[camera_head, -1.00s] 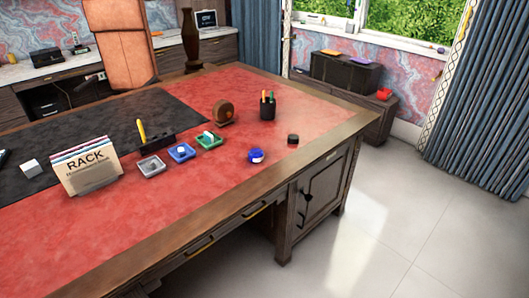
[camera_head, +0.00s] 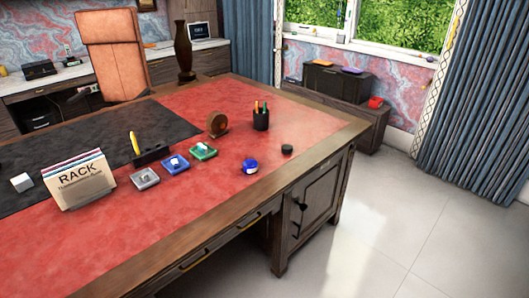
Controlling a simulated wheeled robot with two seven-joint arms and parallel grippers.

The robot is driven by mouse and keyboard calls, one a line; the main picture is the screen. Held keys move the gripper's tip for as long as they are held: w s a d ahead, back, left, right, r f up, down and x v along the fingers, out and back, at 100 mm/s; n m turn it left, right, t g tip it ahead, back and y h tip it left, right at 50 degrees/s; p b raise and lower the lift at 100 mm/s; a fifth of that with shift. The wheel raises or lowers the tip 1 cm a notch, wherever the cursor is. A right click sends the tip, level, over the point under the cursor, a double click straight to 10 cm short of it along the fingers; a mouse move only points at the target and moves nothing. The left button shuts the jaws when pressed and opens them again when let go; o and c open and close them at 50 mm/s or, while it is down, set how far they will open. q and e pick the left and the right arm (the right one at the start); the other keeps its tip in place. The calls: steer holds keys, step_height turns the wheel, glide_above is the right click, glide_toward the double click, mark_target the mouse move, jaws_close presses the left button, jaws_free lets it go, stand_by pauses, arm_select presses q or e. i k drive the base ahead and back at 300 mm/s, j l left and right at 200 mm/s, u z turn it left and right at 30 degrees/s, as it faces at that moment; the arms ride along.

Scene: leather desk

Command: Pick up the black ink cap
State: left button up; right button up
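A small round black cap (camera_head: 287,149), which looks like the black ink cap, lies on the red leather top of the desk (camera_head: 215,225), near its right edge. Nothing touches it. A blue round piece with a pale part (camera_head: 250,166) sits to its left and a little nearer. Neither of my grippers shows in the head view.
A pen cup (camera_head: 261,117), a brown round tape-like object (camera_head: 217,124), green (camera_head: 203,151), blue (camera_head: 175,165) and grey (camera_head: 145,179) trays, a pen stand (camera_head: 152,155) and a paper rack (camera_head: 79,182) stand left of the cap. The floor (camera_head: 400,235) right of the desk is clear.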

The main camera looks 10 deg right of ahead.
mark_target(286, 148)
steer(key=i+l+u, duration=0.1)
steer(key=u, duration=0.25)
steer(key=i+l+u, duration=0.1)
steer(key=l+u, duration=0.4)
steer(key=u, duration=0.25)
steer(key=i, duration=0.05)
